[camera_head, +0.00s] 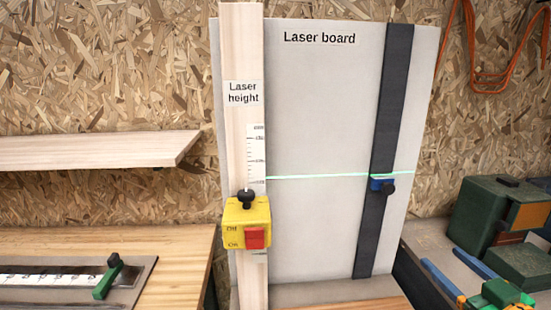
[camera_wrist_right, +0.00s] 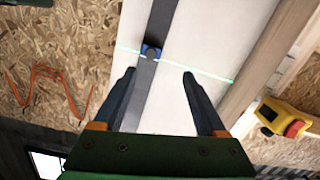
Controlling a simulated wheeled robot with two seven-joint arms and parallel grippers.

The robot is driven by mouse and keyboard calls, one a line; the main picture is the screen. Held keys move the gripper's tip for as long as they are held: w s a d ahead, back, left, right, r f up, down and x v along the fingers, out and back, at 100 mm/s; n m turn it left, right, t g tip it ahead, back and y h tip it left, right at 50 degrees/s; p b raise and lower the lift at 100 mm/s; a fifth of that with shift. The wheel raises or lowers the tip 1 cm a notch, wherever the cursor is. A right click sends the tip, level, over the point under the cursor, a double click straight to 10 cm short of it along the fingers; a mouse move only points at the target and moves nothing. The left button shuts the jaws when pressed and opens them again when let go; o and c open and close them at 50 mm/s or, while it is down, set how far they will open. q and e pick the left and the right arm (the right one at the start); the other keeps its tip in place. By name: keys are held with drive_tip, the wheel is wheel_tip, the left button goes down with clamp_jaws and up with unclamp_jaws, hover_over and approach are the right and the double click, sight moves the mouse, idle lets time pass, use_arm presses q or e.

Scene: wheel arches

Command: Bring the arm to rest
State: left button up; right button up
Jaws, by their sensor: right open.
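My right gripper (camera_head: 440,257) is low at the right of the head view, its two dark blue fingers pointing up and left towards the laser board (camera_head: 320,110). In the wrist view the right gripper (camera_wrist_right: 158,76) is open. Nothing is between its fingers. The blue slider (camera_head: 382,184) with a black knob sits on the board's dark vertical strip (camera_head: 392,110), at the green laser line. The slider (camera_wrist_right: 150,50) appears beyond the fingertips in the wrist view. The yellow laser box (camera_head: 247,222) with a red switch is on the wooden post. My left gripper is not in view.
A wooden bench (camera_head: 180,262) at left carries a ruler jig (camera_head: 60,279) with a green clamp (camera_head: 108,276). A wooden shelf (camera_head: 95,150) juts from the wall. A dark green block (camera_head: 482,213) stands at right. An orange cable (camera_head: 471,45) hangs on the wall.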

drive_tip(key=s+a+f+g, duration=0.3)
drive_tip(key=a+f, duration=0.1)
drive_tip(key=f, duration=0.4)
drive_tip(key=s+a+f+g, duration=0.3)
drive_tip(key=s+f, duration=0.1)
drive_tip(key=f, duration=0.4)
drive_tip(key=s+a+f+g, duration=0.3)
drive_tip(key=a+f, duration=0.1)
drive_tip(key=f, duration=0.3)
drive_tip(key=s+a+f+m+g+h, duration=0.1)
drive_tip(key=s+a+f+g, duration=0.15)
drive_tip(key=s, duration=0.35)
drive_tip(key=s+a+f+g, duration=0.2)
drive_tip(key=s+a+f, duration=0.1)
drive_tip(key=s+f, duration=0.15)
wheel_tip(320, 180, down, 15)
drive_tip(key=s+g, duration=0.1)
drive_tip(key=s, duration=0.2)
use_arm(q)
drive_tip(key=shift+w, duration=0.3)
use_arm(e)
drive_tip(key=s+d+f+g, duration=0.1)
drive_tip(key=s+d+f, duration=0.2)
drive_tip(key=s+f, duration=0.7)
drive_tip(key=shift+s, duration=0.95)
drive_tip(key=shift+g, duration=0.25)
